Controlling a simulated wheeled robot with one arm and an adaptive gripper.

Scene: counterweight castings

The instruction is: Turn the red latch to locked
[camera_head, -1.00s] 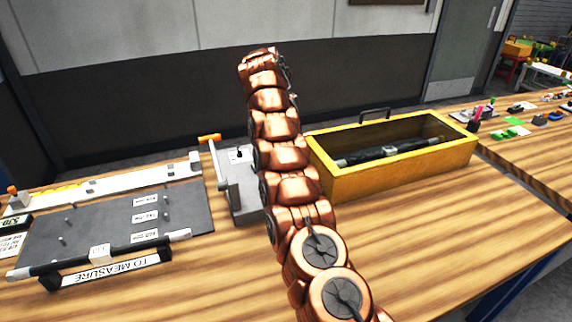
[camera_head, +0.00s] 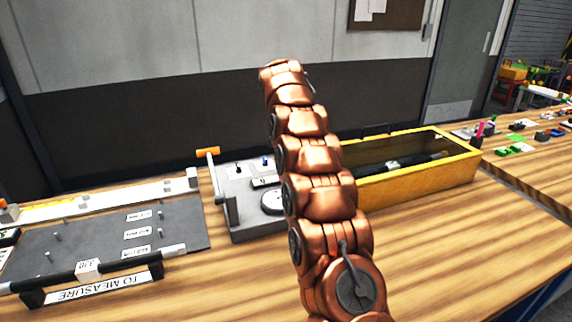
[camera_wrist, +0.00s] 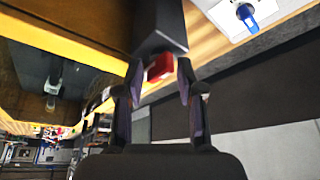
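The red latch (camera_wrist: 159,67) shows in the wrist view as a small red block beside a dark grey block (camera_wrist: 160,28). My gripper (camera_wrist: 159,78) is open, with one finger on either side of the red latch in that view. I cannot tell whether the fingers touch it or how deep it sits between them. In the head view my copper arm hides the latch and my gripper. The latch's turned position is not clear.
A grey fixture (camera_head: 237,212) with an orange-handled lever (camera_head: 208,153) stands left of my arm. A yellow crate (camera_head: 415,190) holding a dark bar is on the right. A dark measuring board (camera_head: 95,235) lies left. The front right of the bench is clear.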

